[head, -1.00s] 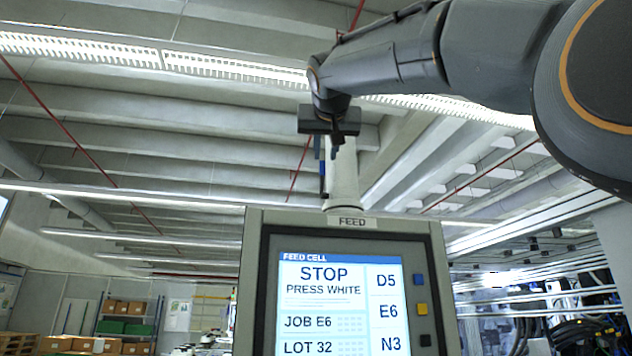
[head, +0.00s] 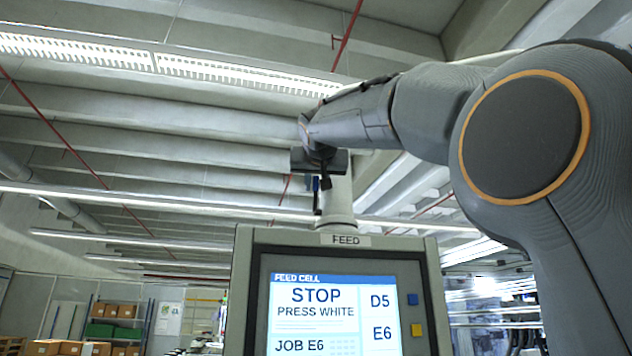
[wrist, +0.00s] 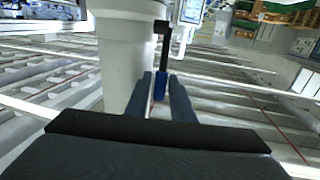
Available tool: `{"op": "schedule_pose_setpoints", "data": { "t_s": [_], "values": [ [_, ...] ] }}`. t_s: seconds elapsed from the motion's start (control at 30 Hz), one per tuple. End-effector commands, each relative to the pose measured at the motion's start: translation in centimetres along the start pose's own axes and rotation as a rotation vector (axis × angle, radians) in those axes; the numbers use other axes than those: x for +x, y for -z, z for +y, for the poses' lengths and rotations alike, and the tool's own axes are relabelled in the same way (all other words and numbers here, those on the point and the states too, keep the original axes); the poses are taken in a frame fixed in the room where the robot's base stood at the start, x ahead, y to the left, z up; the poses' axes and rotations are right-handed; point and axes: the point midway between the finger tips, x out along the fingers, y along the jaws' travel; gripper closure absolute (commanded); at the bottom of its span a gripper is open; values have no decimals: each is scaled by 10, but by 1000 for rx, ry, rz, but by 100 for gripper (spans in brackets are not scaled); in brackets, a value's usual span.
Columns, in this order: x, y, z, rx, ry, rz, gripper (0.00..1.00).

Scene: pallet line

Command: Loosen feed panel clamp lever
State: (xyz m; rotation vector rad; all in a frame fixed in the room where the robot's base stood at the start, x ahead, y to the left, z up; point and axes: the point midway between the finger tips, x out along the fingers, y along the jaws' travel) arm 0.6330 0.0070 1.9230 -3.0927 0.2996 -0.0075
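The clamp lever has a blue grip (head: 316,184) on a dark arm (head: 317,206), beside the pale post above the feed panel (head: 345,241). In the wrist view the blue grip (wrist: 160,86) points towards me, and its dark arm (wrist: 164,48) runs to a black clamp part at the post (wrist: 126,50). My gripper (head: 318,187) reaches down over the grip from above. In the wrist view my gripper (wrist: 160,75) is open, with one finger on each side of the blue grip. Narrow gaps seem to show beside it, so contact is not clear.
The panel's screen (head: 315,312) reads "STOP PRESS WHITE". A blue button (head: 412,299) and a yellow button (head: 416,330) sit on its right side. The post stands close to my left finger in the wrist view. Shelves with boxes (head: 118,311) are far behind at left.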

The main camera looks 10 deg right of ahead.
Motion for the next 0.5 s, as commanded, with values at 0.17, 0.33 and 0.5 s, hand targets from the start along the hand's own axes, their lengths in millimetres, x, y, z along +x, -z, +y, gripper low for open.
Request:
{"op": "schedule_pose_setpoints", "data": {
  "t_s": [0.17, 0.33, 0.5],
  "values": [
    [0, 0, 0, 0, 0, -1, 87],
    [0, 0, 0, 0, 0, -1, 100],
    [0, -1, 0, 0, -1, 0, 100]
  ]
}}
